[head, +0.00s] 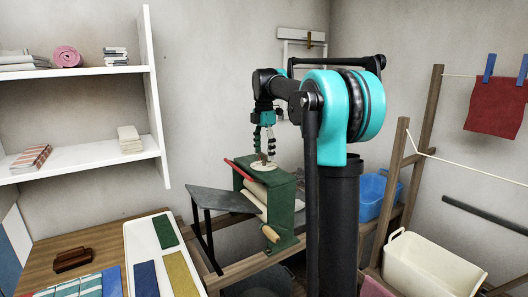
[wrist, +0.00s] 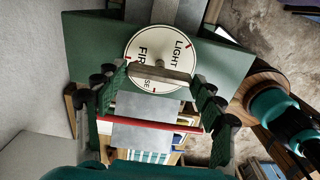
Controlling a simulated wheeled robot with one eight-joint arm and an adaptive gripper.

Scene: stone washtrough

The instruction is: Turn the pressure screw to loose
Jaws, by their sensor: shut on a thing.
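The pressure screw (wrist: 160,72) has a grey crossbar over a round cream dial (wrist: 150,45) on top of the green mangle (head: 283,203). In the wrist view the dial shows LIGHT, FIRM and a partly hidden word ending in SE, with red marks at its rim. My gripper (head: 265,150) points down onto the screw in the head view. In the wrist view my gripper (wrist: 161,78) has a finger at each end of the crossbar and is shut on it. I cannot tell which mark the screw points to.
A grey tray (head: 222,200) juts left from the mangle, near a red bar (head: 240,170). A white shelf (head: 80,160) stands left. A blue tub (head: 375,193), a cream tub (head: 430,265) and wooden posts with a line stand right.

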